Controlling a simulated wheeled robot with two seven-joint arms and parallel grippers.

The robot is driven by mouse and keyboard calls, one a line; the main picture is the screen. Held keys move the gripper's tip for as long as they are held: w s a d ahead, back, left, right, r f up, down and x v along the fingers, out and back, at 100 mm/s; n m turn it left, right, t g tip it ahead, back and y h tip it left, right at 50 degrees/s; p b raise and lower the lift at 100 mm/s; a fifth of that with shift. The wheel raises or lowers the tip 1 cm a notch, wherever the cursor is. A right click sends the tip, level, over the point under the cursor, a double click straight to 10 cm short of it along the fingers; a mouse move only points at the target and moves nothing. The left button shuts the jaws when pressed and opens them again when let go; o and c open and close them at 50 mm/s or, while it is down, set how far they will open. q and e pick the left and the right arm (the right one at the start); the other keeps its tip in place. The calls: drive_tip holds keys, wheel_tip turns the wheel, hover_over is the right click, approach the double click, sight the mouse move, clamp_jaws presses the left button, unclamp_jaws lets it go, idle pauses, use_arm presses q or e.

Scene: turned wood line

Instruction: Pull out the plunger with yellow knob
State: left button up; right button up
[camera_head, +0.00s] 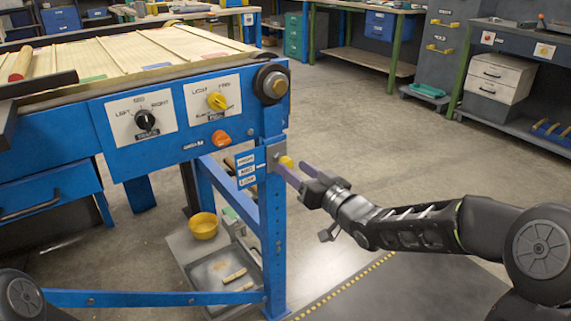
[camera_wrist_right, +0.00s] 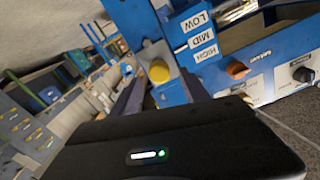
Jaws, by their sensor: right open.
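The plunger's yellow knob (camera_head: 286,162) sticks out of a grey fitting on the blue leg at the table's front right corner. In the right wrist view the knob (camera_wrist_right: 159,70) shows round and face-on, in front of its metal mount. My right gripper (camera_head: 291,171) is open, its fingers pointing left at the knob. In the wrist view its two fingers (camera_wrist_right: 152,92) lie apart, with the knob just beyond the gap between their tips. Whether a finger touches the knob cannot be told. The plunger's shaft is hidden. My left gripper is not in view.
HIGH, MID and LOW labels (camera_head: 246,171) sit beside the plunger. A yellow bowl (camera_head: 203,226) stands below.

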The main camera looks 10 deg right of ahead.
sight(289, 164)
drive_tip(key=x, duration=0.4)
drive_tip(key=shift+w+a+b, duration=0.1)
drive_tip(key=shift+w+b, duration=0.2)
drive_tip(key=shift+b, duration=0.05)
drive_tip(key=shift+c, duration=0.3)
clamp_jaws()
idle(0.8)
